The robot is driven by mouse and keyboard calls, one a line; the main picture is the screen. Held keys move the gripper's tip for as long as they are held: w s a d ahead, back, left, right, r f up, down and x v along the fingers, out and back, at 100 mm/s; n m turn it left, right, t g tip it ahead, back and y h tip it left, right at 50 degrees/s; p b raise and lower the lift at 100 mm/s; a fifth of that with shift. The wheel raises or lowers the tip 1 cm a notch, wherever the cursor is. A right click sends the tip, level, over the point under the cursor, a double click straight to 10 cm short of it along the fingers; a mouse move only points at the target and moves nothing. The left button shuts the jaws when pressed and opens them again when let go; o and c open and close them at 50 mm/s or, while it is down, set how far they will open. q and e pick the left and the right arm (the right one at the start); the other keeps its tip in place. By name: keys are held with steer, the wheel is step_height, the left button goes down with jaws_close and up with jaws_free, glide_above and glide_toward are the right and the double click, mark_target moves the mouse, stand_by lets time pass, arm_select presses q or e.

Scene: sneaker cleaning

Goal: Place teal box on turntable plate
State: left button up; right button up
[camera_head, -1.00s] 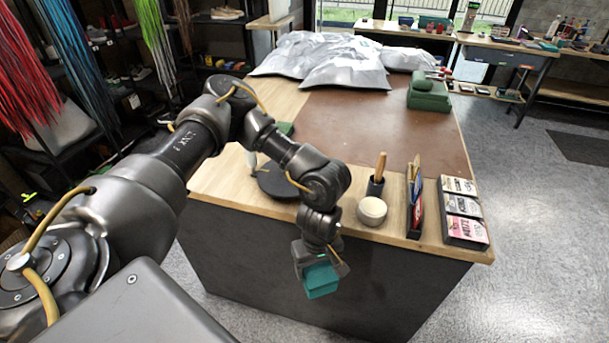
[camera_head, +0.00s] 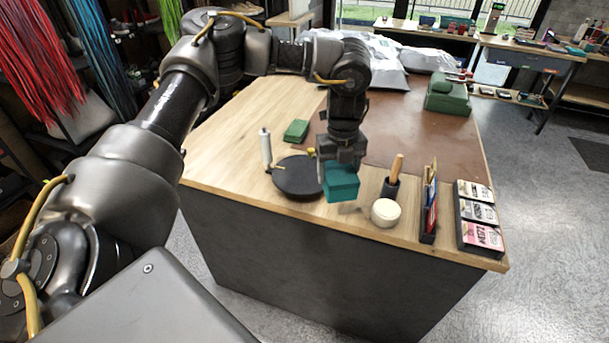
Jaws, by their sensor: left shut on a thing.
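The teal box (camera_head: 341,183) is held by my left gripper (camera_head: 338,164), which is shut on it and points downward. The box hangs over the front part of the table, at the right edge of the turntable plate (camera_head: 294,180) as seen in the head view. The plate is a round black disc lying on the wooden table top (camera_head: 222,158). The box covers a little of the plate's right side. I cannot tell the exact height of the box above the table. My right gripper is not in view.
A white bottle (camera_head: 266,149) stands left of the plate, and a green box (camera_head: 296,130) lies behind it. Right of the teal box are a round cream container (camera_head: 385,212), a brush holder (camera_head: 390,188), an upright rack (camera_head: 430,214) and a card tray (camera_head: 479,222).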

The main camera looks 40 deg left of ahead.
arm_select(q)
steer(key=r+n, duration=0.1)
steer(key=n, duration=0.2)
steer(key=w+a+r+n, duration=0.1)
steer(key=r+n, duration=0.1)
steer(key=n, duration=0.1)
steer(key=w+r+n, duration=0.1)
steer(key=r+n, duration=0.1)
steer(key=n, duration=0.2)
steer(key=shift+a+r+b, duration=0.1)
steer(key=shift+a+b, duration=0.05)
steer(key=shift+b, duration=0.15)
steer(key=shift+w+a+r+n, duration=0.1)
steer(key=shift+r+n, duration=0.4)
steer(key=shift+n, duration=0.6)
steer(key=w+a+f+p, duration=0.2)
steer(key=a+f, duration=0.2)
steer(key=a, duration=0.5)
glide_above(302, 172)
step_height(302, 172, down, 6)
steer(key=shift+s+d+r, duration=0.1)
steer(key=shift+d, duration=0.05)
step_height(302, 172, down, 3)
steer(key=shift+r+p, duration=0.1)
steer(key=shift+p, duration=0.7)
steer(key=shift+f, duration=0.25)
steer(key=o, duration=1.2)
steer(key=shift+f, duration=0.1)
